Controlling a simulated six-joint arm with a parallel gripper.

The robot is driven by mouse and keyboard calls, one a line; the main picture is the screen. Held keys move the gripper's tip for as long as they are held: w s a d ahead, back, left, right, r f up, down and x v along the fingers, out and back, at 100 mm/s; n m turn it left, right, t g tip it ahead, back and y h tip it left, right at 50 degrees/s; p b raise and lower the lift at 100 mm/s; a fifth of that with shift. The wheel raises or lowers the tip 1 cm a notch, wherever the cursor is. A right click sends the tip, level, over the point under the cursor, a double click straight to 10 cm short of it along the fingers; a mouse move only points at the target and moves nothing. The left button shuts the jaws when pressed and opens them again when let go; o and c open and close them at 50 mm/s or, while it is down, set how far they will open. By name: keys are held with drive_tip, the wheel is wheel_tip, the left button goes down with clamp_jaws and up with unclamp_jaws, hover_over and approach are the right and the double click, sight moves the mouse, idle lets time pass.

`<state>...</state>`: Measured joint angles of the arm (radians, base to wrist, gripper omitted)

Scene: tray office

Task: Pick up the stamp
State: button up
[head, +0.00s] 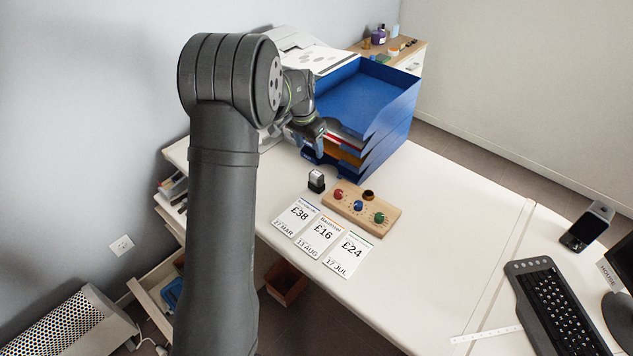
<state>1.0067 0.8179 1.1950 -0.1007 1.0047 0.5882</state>
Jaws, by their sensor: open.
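A small black stamp (316,184) with a pale top stands upright on the white desk, just left of a wooden block and behind the price cards. My gripper (318,158) is open, above and behind the stamp, close to the front of the blue trays. It appears apart from the stamp, with nothing seen between its fingers. The fingertips are small and partly lost against the blue trays.
Three price cards (323,234) lie in front. Stacked blue trays (393,122) stand behind. A keyboard (556,305) is at right. The desk's middle right is clear.

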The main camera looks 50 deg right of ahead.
sight(318, 173)
drive_tip(key=f, duration=0.4)
drive_tip(key=d+f, duration=0.1)
drive_tip(key=f, duration=0.3)
drive_tip(key=d+f, duration=0.1)
drive_tip(key=f, duration=0.3)
drive_tip(key=shift+s+d+f, duration=0.1)
drive_tip(key=shift+d+f, duration=0.1)
drive_tip(key=shift+f, duration=0.65)
drive_tip(key=shift+s+d+f, duration=0.1)
drive_tip(key=shift+d+f, duration=0.1)
drive_tip(key=shift+f, duration=0.7)
drive_tip(key=shift+d+f, duration=0.2)
drive_tip(key=shift+f, duration=0.65)
drive_tip(key=c, duration=0.8)
drive_tip(key=shift+o, duration=0.2)
drive_tip(key=shift+r, duration=0.15)
drive_tip(key=shift+r, duration=0.6)
wheel_tip(318, 173, up, 3)
drive_tip(key=shift+r, duration=0.1)
drive_tip(key=s+r, duration=0.6)
drive_tip(key=s, duration=0.5)
drive_tip(key=shift+s+r, duration=0.15)
drive_tip(key=shift+s, duration=0.2)
